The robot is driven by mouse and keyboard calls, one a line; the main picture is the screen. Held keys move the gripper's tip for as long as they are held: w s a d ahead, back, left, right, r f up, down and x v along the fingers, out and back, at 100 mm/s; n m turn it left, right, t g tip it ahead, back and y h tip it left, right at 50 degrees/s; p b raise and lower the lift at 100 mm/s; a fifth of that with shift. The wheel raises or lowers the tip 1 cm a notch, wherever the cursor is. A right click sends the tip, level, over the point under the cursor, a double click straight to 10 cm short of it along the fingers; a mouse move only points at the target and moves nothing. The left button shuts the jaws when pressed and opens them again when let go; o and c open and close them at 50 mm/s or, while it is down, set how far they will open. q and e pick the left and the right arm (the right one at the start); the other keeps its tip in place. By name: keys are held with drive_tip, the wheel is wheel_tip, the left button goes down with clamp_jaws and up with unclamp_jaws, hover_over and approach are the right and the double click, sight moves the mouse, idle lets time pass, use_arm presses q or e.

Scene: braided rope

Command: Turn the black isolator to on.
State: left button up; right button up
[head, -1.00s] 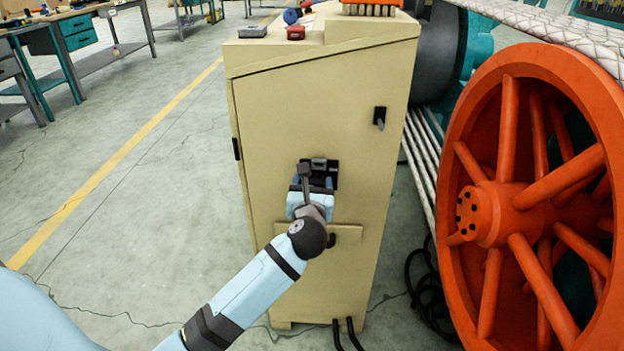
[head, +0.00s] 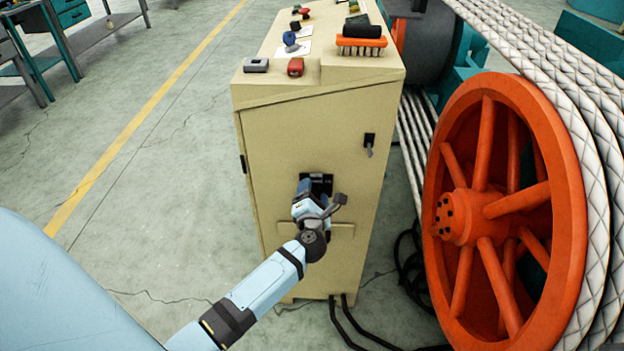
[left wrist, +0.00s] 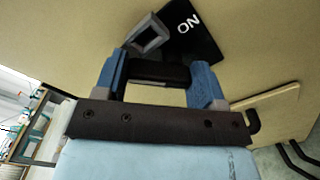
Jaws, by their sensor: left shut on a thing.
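The black isolator (head: 322,183) sits on the front face of the beige cabinet in the head view, partly hidden by my left gripper (head: 311,193). A grey square frame (left wrist: 147,34) shows beside the mark. The blue fingers of my left gripper (left wrist: 160,78) are shut on the isolator's black handle (left wrist: 165,74), one finger at each end of it. My right gripper is not in view.
The beige cabinet (head: 285,130) has buttons and blocks on top and a small latch (head: 369,143) on its face. A large orange wheel (head: 505,210) with braided rope (head: 560,75) stands close at the right. Floor (head: 150,220) is clear at the left.

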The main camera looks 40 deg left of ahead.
use_arm(q)
drive_tip(key=m+p, duration=0.3)
drive_tip(key=p, duration=0.1)
drive_tip(key=shift+w+d+r+m, duration=0.1)
drive_tip(key=shift+d+r+m, duration=0.05)
drive_tip(key=shift+r+m, duration=0.25)
drive_tip(key=m+p, duration=0.2)
drive_tip(key=p, duration=0.1)
drive_tip(key=shift+w+d+f+m, duration=0.15)
drive_tip(key=shift+d+m, duration=0.05)
drive_tip(key=shift+m, duration=0.1)
drive_tip(key=shift+f+m+p, duration=0.1)
drive_tip(key=shift+m+p, duration=0.4)
drive_tip(key=shift+m, duration=0.1)
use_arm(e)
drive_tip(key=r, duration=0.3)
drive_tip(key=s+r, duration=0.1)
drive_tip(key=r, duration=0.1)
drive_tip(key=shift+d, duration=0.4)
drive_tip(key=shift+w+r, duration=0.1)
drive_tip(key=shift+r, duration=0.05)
use_arm(q)
drive_tip(key=o, duration=0.9)
drive_tip(key=shift+f, duration=0.1)
drive_tip(key=shift+d, duration=0.1)
